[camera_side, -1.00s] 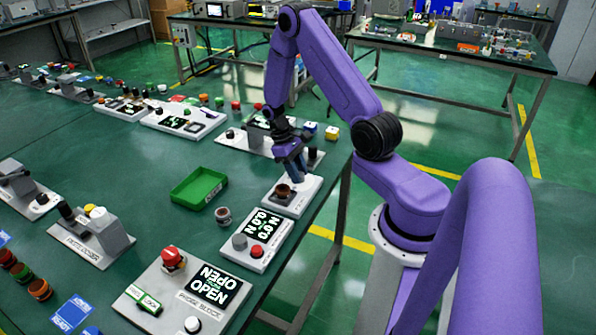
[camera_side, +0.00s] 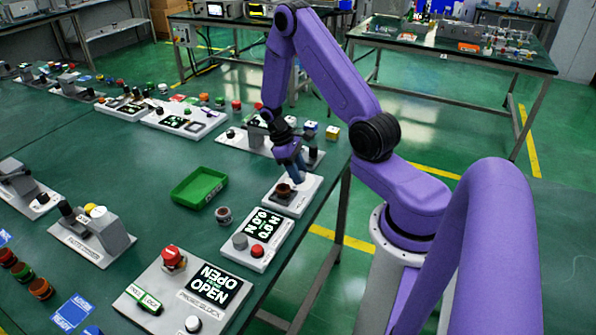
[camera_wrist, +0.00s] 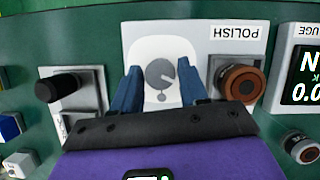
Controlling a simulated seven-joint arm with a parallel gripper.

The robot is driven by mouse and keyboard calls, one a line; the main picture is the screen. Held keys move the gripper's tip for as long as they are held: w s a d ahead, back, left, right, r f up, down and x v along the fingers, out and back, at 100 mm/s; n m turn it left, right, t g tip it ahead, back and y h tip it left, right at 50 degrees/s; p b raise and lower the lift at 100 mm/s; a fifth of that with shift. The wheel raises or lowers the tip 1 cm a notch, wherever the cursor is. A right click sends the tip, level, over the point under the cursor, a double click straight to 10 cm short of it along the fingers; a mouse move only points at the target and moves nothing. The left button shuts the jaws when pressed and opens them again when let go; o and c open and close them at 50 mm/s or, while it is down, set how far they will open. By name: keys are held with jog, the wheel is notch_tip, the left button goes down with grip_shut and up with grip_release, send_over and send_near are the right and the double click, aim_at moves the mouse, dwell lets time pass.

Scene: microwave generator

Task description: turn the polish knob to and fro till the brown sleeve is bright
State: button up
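The grey polish knob (camera_wrist: 160,73), with a dark pointer mark, sits on a white pad of the POLISH plate (camera_wrist: 196,38). My gripper (camera_wrist: 159,68) has its two blue fingers apart on either side of the knob, with white pad showing between knob and fingers. The brown sleeve (camera_wrist: 240,83) stands on the same plate, right of the knob in the wrist view, dark in the middle with a brown rim. In the side view, the brown sleeve (camera_side: 283,190) is just in front of my gripper (camera_side: 298,180), which hides the knob there.
The gauge box (camera_side: 257,240), with a lit display, grey knob and red button, stands beside the polish plate. A block with a black handle (camera_wrist: 62,88) is left in the wrist view.

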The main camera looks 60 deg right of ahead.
jog(key=shift+o, duration=0.8)
jog(key=v, duration=1.7)
jog(key=shift+r, duration=0.2)
jog(key=shift+a, duration=0.1)
jog(key=s+f+n, duration=0.1)
jog(key=s+f, duration=0.1)
jog(key=f, duration=0.3)
jog(key=s+f+n+h, duration=0.1)
jog(key=s+f+n, duration=0.1)
jog(key=f, duration=0.3)
jog(key=s+d+f+n, duration=0.1)
jog(key=s+f, duration=0.1)
jog(key=f, duration=0.4)
jog(key=shift+s+h, duration=0.35)
jog(key=shift+h, duration=0.05)
